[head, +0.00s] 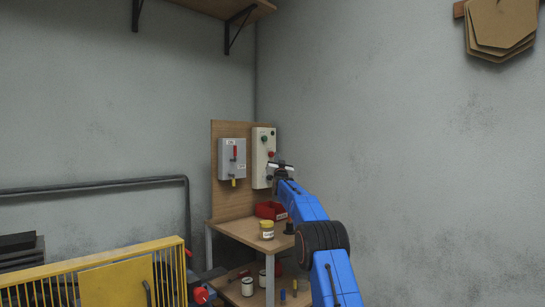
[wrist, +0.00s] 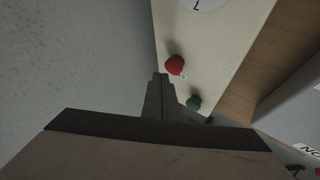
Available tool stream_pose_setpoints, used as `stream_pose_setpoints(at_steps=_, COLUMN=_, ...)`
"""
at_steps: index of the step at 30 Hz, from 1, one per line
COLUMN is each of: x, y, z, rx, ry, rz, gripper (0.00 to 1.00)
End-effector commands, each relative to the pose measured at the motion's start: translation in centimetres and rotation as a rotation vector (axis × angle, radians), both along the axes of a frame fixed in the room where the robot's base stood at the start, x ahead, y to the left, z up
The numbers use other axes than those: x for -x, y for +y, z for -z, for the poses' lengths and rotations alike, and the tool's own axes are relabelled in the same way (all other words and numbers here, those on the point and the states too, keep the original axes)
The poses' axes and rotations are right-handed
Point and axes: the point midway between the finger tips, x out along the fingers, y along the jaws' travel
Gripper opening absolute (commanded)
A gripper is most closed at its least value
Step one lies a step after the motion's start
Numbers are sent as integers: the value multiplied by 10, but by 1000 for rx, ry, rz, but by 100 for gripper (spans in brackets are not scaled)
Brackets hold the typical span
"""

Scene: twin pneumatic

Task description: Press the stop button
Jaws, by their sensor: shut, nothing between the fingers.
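A pale control box (head: 258,171) is mounted on the wooden back board. My gripper (head: 270,165) is shut and empty, just below the red button in the head view. In the wrist view its fingertips (wrist: 160,78) appear slightly left of the red button, with a small gap in the picture. I cannot tell the depth between them.
A grey switch box (head: 226,160) with a red handle hangs left of the control box. A yellow barrier (head: 115,278) stands at the front left.

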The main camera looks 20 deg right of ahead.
Motion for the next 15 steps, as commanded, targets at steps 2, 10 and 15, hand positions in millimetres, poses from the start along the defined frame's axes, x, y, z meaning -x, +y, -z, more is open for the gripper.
stream_pose_setpoints(at_steps=2, x=2, y=0, z=0, rx=0, ry=0, rz=0, gripper=0)
stream_pose_setpoints(at_steps=10, x=2, y=0, z=-1, rx=0, ry=-1, rz=0, gripper=0)
stream_pose_setpoints(at_steps=15, x=11, y=-4, z=-1, rx=2, ry=0, rz=1, gripper=0)
